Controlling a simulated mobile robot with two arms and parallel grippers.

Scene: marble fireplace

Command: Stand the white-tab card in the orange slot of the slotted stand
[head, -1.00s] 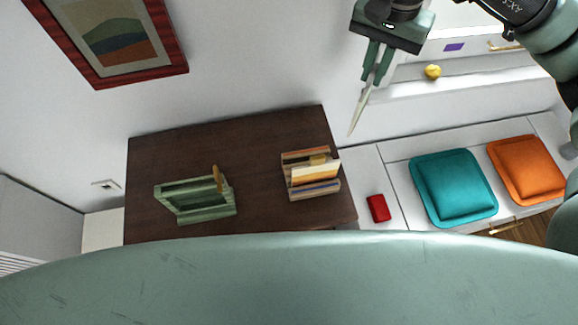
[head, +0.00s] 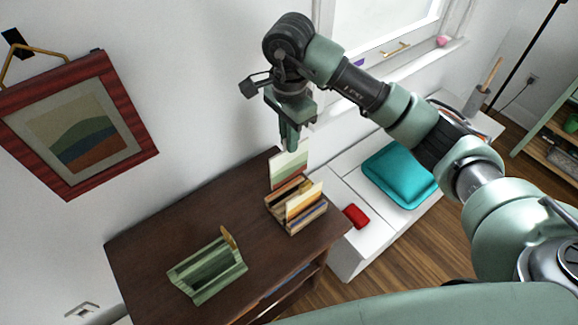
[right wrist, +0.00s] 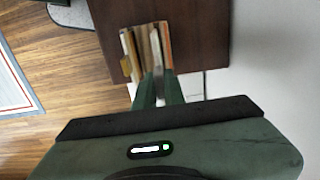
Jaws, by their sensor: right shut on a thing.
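My right gripper (head: 291,145) is shut on a card (head: 288,168) with a pale top and green and red bands. The card hangs upright just behind the slotted stand (head: 311,221); I cannot tell whether it touches the stand. Its tab is hidden by the fingers. The striped wooden stand sits at the right end of the dark cabinet top and holds another card (head: 304,202) with yellow and orange bands. In the right wrist view the fingers (right wrist: 160,88) point at the stand (right wrist: 127,46), with the held card seen edge-on. My left gripper is not in view.
A green striped holder (head: 207,276) with a tan-tabbed piece stands left on the dark cabinet (head: 150,245). A red block (head: 356,216) and a teal cushion (head: 400,174) lie on the white bench at right. A framed picture (head: 75,130) hangs on the wall.

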